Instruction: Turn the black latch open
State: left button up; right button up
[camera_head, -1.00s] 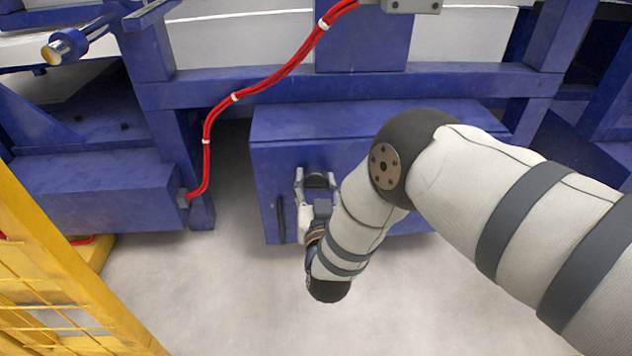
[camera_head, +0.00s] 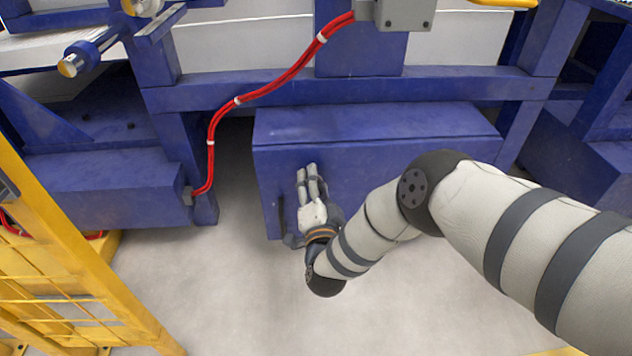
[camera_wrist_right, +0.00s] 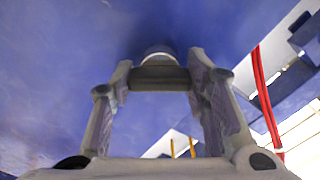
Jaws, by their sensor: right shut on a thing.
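The black latch (camera_wrist_right: 160,78) shows in the right wrist view as a dark bar with a round metal base, set against a blue surface. My right gripper (camera_head: 307,171) is at the front of the blue box (camera_head: 400,165) in the head view, its fingers pointing up the panel. In the wrist view the fingers of the right gripper (camera_wrist_right: 162,84) stand on both sides of the latch, shut on it. In the head view the latch is hidden by the fingers. My left gripper is in neither view.
A dark vertical handle (camera_head: 283,214) is on the box front, left of my right gripper. A red cable (camera_head: 272,88) runs along the blue frame. A yellow rail structure (camera_head: 60,255) stands at the left. The floor in front is clear.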

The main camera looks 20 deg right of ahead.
jog(key=m, duration=0.3)
jog(key=shift+m, duration=1.8)
jog(key=shift+a, duration=0.1)
jog(key=o, duration=1.2)
jog(key=shift+c, duration=0.2)
jog(key=v, duration=1.2)
